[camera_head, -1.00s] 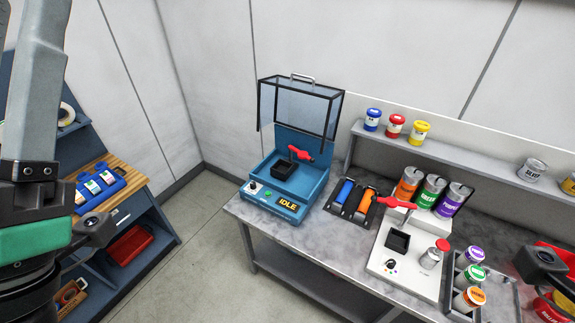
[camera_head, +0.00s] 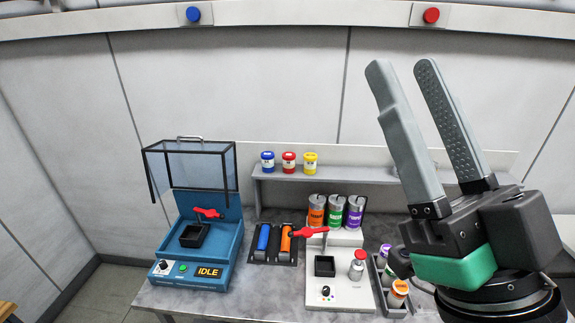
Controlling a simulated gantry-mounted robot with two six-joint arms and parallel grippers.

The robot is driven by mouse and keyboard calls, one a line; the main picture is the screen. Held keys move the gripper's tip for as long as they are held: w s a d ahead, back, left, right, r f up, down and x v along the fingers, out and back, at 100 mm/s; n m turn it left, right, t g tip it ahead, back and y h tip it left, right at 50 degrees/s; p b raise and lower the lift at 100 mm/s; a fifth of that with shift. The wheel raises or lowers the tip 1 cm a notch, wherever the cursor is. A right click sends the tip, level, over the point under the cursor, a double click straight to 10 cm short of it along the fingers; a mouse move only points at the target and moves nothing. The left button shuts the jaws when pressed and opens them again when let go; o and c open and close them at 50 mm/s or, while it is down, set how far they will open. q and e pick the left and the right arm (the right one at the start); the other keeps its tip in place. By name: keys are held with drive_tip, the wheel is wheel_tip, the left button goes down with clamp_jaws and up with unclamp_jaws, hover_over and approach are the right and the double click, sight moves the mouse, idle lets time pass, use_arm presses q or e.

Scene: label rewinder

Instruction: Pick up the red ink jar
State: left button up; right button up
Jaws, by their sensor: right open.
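The red ink jar (camera_head: 289,162) stands upright on the grey shelf (camera_head: 330,176) at the back of the bench. It is between a blue jar (camera_head: 267,161) and a yellow jar (camera_head: 310,162). My right gripper (camera_head: 402,66) is large in the right foreground, its two grey fingers apart and pointing up, with nothing between them. It is to the right of the red jar and not touching it. It hides the right part of the shelf. My left gripper is not in view.
A blue machine (camera_head: 205,246) with a raised clear cover and an IDLE display stands at the left. Orange, green and purple cans (camera_head: 335,211) stand below the shelf. A white press (camera_head: 340,290) with a red lever and blue and orange rollers (camera_head: 275,243) are on the bench.

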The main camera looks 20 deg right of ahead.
drive_tip(key=o, duration=0.8)
